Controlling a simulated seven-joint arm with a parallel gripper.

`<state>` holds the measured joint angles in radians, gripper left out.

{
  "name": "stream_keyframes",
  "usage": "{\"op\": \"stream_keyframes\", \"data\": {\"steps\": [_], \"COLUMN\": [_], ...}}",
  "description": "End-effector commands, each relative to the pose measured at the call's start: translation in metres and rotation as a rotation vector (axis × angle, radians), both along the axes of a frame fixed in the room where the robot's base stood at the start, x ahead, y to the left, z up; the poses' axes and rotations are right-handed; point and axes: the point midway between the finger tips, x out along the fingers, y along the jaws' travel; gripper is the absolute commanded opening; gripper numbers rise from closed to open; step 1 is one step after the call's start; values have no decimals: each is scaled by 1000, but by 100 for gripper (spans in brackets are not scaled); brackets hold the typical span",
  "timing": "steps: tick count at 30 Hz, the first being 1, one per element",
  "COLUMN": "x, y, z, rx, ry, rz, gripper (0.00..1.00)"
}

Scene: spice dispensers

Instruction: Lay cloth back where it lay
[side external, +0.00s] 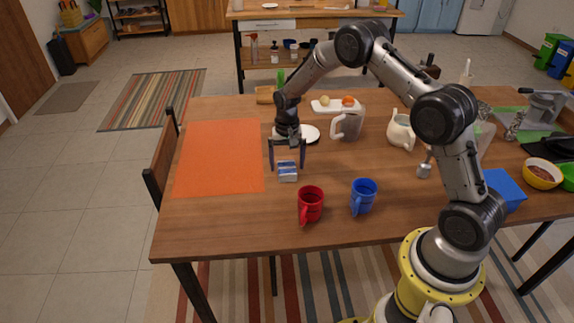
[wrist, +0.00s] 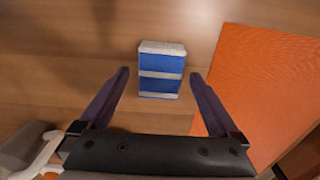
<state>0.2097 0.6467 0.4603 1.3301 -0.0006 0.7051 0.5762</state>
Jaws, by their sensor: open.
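My gripper (side external: 287,163) points down just over the cloth's far side. Its jaws are open and nothing is held in them. In the wrist view the two fingertips (wrist: 160,75) lie left and right of the cloth, with a gap on each side. I cannot tell the exact height of the fingertips above the table.
The orange mat (side external: 220,158) lies flat to the left, bare. A red mug (side external: 311,204) and a blue mug (side external: 363,196) stand nearer the front edge. The table's front left is clear.

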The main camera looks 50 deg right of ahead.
Motion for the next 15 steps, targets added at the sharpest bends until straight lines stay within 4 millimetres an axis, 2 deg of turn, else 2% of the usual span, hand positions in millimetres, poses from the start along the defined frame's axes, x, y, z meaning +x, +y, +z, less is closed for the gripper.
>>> {"op": "stream_keyframes", "data": {"steps": [9,15], "x": [1,1], "y": [0,0], "z": [65,97], "rx": [-1,-1], "ry": [-6,-5], "rz": [0,0], "gripper": [97,97]}}
